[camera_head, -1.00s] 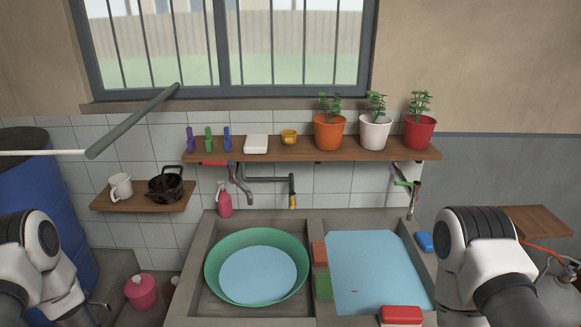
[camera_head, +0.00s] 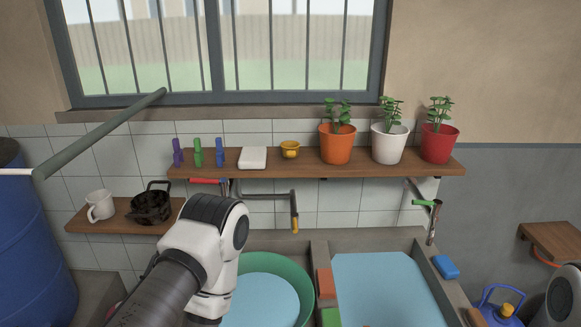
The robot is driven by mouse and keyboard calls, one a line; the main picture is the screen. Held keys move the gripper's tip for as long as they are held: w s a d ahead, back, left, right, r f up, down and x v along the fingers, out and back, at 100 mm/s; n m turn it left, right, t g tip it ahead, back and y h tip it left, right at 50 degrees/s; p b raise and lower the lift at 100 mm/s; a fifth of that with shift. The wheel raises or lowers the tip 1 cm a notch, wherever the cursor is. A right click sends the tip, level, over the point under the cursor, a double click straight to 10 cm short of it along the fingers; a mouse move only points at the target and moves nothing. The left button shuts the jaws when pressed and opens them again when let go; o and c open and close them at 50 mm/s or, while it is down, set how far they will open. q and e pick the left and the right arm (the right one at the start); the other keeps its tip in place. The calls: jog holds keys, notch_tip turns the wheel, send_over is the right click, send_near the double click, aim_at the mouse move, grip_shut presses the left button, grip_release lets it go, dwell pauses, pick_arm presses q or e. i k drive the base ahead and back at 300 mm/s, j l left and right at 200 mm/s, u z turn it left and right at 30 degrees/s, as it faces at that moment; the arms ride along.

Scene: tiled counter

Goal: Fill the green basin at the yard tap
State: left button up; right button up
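The green basin (camera_head: 297,274) sits in the left compartment of the stone sink. A flat light-blue surface that looks like water (camera_head: 262,299) lies inside it, below the rim. My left arm covers the basin's left side. A red tap handle (camera_head: 207,181) shows under the long shelf, above the basin.
The right sink compartment holds light-blue water (camera_head: 380,285), under a green-handled tap (camera_head: 426,202). A yellow-ended pipe (camera_head: 294,222) hangs from the wall. Potted plants (camera_head: 389,143) and small items line the long shelf (camera_head: 360,169). A blue barrel (camera_head: 32,250) stands left.

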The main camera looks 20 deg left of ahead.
aim_at(209, 182)
jog(key=l+u, duration=0.1)
jog(key=u, duration=0.35)
jog(key=l+u, duration=0.1)
jog(key=u, duration=0.35)
jog(key=k+l+u, duration=0.1)
jog(key=u, duration=0.35)
jog(key=k+u, duration=0.1)
jog(key=u, duration=0.35)
jog(key=k+l, duration=0.2)
jog(key=i+j, duration=0.1)
jog(key=i, duration=0.2)
